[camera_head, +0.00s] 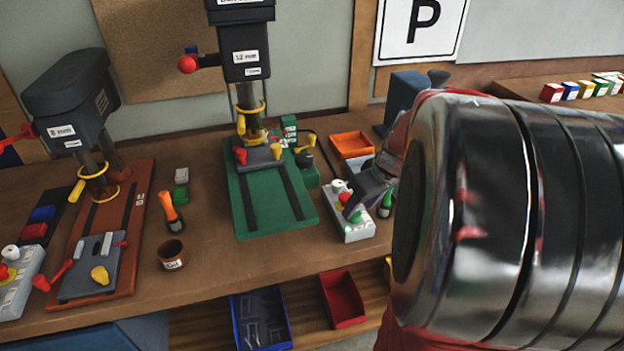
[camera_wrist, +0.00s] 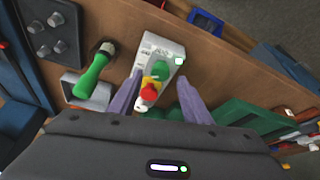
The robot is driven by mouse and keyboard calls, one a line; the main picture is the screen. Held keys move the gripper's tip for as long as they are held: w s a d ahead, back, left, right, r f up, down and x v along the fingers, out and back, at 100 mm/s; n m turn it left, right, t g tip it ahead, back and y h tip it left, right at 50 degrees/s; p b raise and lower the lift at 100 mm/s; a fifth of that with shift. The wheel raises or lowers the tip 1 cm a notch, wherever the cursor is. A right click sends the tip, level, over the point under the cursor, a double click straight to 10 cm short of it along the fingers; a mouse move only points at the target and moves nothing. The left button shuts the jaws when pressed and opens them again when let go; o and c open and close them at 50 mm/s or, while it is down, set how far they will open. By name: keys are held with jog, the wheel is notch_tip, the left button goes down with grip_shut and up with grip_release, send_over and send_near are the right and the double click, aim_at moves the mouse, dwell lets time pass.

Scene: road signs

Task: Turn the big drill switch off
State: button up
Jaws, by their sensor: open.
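The big drill (camera_head: 247,65), labelled 12 mm, stands on a green base (camera_head: 267,195) at the back middle of the bench. Its apparent switch box (camera_head: 352,228), pale grey, sits right of the base. In the wrist view the switch box (camera_wrist: 158,52) carries a green button (camera_wrist: 159,69), a red knob (camera_wrist: 149,91) on yellow, and a small lit green lamp (camera_wrist: 180,61). My gripper (camera_head: 362,200) is open and empty above the box. In the wrist view its two purple-grey fingers (camera_wrist: 160,82) stand either side of the buttons. Whether they touch the box is unclear.
A smaller 8 mm drill (camera_head: 68,105) and another switch box (camera_head: 18,288) stand at left. A brown cup (camera_head: 171,255) and orange-handled tool (camera_head: 169,208) lie between the drills. A green-handled tool (camera_wrist: 93,76) lies close beside my gripper. An orange tray (camera_head: 352,144) is behind.

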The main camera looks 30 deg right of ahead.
aim_at(354, 216)
jog(key=shift+x, duration=1.4)
jog(key=c, duration=1)
